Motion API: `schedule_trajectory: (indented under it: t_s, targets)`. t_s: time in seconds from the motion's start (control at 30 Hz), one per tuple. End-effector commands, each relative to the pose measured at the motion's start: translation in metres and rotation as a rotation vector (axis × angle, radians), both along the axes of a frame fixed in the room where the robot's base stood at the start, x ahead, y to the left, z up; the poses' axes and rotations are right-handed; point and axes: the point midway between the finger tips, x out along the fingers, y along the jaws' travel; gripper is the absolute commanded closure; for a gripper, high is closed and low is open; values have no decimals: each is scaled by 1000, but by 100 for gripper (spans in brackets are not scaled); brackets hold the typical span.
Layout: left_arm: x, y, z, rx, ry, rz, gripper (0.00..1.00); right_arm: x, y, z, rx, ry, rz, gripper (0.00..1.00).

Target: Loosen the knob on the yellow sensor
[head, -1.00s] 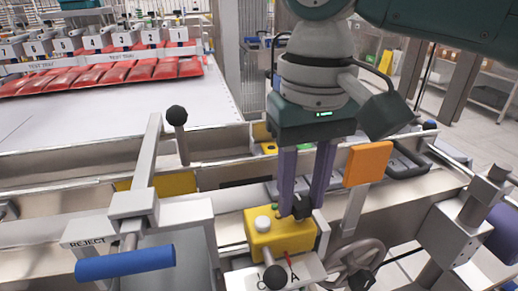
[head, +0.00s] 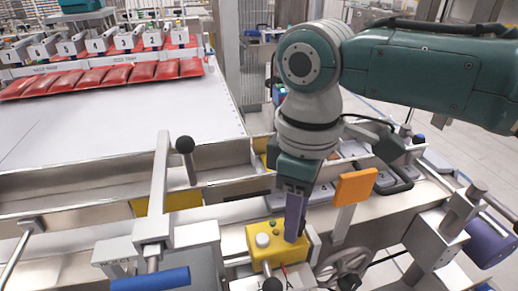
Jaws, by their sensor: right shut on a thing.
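The yellow sensor (head: 258,257) is a small box mounted on the metal rail at the lower middle. A white round cap (head: 262,240) and small green and dark buttons (head: 274,224) sit on its top. My right gripper (head: 292,236) points down onto the right part of the sensor's top. Its purple fingers are seen edge-on, one nearly behind the other, and are shut on the sensor's knob, which they hide. My left gripper is not in view.
An orange plate (head: 355,186) stands close to the right of my right gripper. A black ball-topped lever (head: 185,145) and a blue-handled lever (head: 150,279) stand to the left. A handwheel (head: 343,265) is right of the sensor. Red bags (head: 110,76) lie at the back left.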

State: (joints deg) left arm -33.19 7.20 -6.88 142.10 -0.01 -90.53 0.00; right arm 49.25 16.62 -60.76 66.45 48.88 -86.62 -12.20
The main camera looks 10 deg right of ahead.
Motion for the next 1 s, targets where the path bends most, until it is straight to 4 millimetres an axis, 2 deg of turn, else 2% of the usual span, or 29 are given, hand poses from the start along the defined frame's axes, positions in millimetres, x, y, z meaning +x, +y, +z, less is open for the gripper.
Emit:
schedule_trajectory:
  t_s: [0.4, 1.0]
  targets:
    - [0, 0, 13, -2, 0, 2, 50, 0, 1, 1, 2, 1, 394, 100]
    - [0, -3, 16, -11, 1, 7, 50, 0, 1, 1, 3, -1, 965, 100]
